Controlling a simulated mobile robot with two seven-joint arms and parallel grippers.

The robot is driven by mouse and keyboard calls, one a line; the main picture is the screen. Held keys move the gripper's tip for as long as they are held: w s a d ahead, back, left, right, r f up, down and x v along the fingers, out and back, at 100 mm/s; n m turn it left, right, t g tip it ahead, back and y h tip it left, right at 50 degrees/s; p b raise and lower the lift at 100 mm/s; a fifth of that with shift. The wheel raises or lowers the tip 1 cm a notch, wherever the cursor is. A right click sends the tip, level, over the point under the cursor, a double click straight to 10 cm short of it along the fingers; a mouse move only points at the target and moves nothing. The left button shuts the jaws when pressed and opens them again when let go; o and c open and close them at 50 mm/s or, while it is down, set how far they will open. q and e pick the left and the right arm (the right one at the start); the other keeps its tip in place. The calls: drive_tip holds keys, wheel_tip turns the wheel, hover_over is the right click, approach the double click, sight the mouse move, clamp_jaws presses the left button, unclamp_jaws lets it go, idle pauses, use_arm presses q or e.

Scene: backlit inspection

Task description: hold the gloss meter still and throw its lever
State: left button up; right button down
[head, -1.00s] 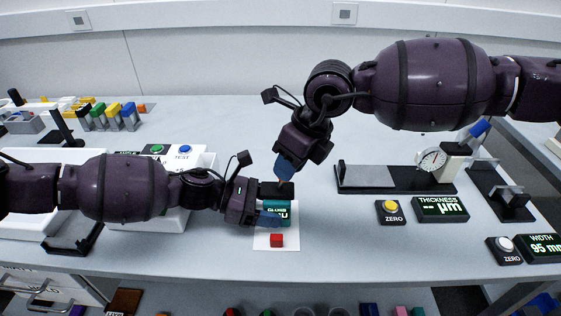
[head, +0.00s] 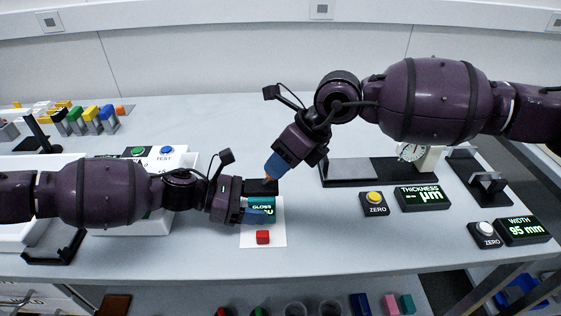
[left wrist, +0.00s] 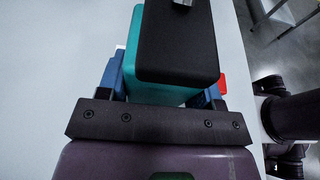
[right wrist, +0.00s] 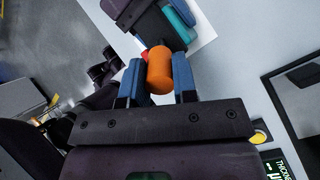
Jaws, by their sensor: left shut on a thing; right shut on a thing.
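The gloss meter (head: 262,203) is a teal block with a black top and a lit display; it stands on a white sheet (head: 275,238). My left gripper (head: 258,211) is shut on it; in the left wrist view blue fingers flank the teal body (left wrist: 160,95) below the black top (left wrist: 178,45). My right gripper (head: 271,172) reaches down at a slant from the upper right, shut on the orange lever knob (right wrist: 160,72). The lever's shaft is mostly hidden.
A red cube (head: 263,237) lies on the sheet in front of the meter. To the right stand a thickness gauge stand (head: 345,172), a yellow zero button (head: 375,198) and the thickness display (head: 421,197). A button box (head: 150,155) is behind my left arm.

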drive_tip(key=c, duration=0.9)
unclamp_jaws()
drive_tip(key=shift+f, duration=0.1)
drive_tip(key=v, duration=1.2)
use_arm(q)
drive_tip(key=o, duration=0.8)
